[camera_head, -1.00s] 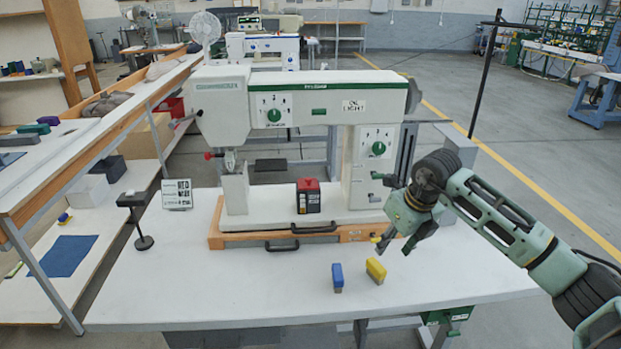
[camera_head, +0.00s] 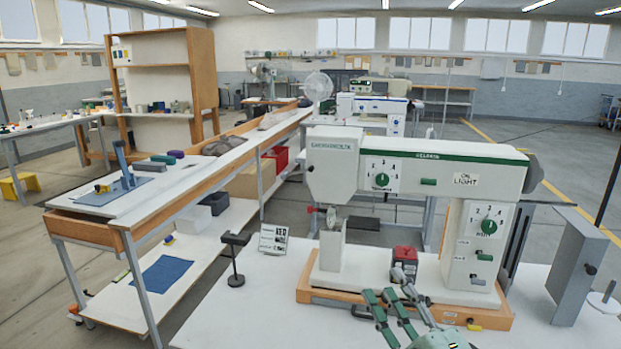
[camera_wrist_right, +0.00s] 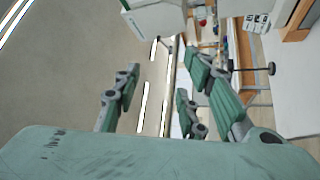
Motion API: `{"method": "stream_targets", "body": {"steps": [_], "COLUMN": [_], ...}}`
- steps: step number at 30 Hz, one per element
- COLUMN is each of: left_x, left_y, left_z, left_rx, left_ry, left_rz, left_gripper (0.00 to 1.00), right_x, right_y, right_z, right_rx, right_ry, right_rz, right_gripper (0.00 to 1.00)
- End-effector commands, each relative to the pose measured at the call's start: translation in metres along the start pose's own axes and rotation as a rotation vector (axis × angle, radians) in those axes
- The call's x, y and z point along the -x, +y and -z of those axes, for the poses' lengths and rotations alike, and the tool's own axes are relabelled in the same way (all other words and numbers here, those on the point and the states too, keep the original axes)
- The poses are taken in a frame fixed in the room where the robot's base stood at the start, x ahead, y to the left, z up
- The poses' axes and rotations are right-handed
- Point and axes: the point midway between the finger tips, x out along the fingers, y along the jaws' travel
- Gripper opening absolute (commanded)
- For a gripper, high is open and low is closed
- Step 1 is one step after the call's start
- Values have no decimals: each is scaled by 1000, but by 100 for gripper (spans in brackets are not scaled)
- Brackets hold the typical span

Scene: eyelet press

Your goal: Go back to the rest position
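My right gripper (camera_head: 385,291) shows at the bottom of the head view, in front of the press's wooden base. Its green fingers are spread, with nothing between them. In the right wrist view the fingers (camera_wrist_right: 165,75) also stand apart and empty, with floor and table edges beyond. The white and green eyelet press (camera_head: 420,165) stands on the white table (camera_head: 215,325). A red and black block (camera_head: 404,265) sits on its base, partly behind my gripper. My left gripper is not in view.
A black stand (camera_head: 235,260) and a small sign (camera_head: 273,239) stand left of the press. A long bench (camera_head: 150,220) with a blue mat (camera_head: 112,191) runs along the left. A grey box (camera_head: 577,265) stands at the right. Open floor lies at the far right.

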Motion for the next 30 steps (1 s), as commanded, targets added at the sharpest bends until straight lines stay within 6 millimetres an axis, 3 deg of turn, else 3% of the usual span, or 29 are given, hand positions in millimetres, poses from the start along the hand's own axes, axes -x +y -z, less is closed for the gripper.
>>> {"method": "stream_targets", "body": {"steps": [4, 6, 9, 12, 15, 21, 26, 30], "left_x": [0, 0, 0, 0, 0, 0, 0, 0], "left_y": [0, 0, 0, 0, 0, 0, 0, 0], "left_z": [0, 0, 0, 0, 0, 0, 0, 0], "left_rx": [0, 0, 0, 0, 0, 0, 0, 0], "left_ry": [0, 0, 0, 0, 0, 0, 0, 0], "left_rz": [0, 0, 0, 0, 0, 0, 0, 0], "left_gripper": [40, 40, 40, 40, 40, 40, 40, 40], "right_x": [60, 100, 161, 217, 262, 330, 376, 381], "right_y": [-38, -68, -110, -145, -168, -194, -204, -239], "right_z": [-67, -89, -101, -96, -83, -48, -17, -29], "right_rx": [-329, -467, -625, -747, -831, -949, -1021, -1017], "right_ry": [-423, -618, -859, -1048, -1181, -1371, -1486, -1506], "right_rz": [58, 122, 235, 354, 460, 643, 784, 806], "right_gripper": [38, 38, 38, 38, 38, 38, 38, 38]}}
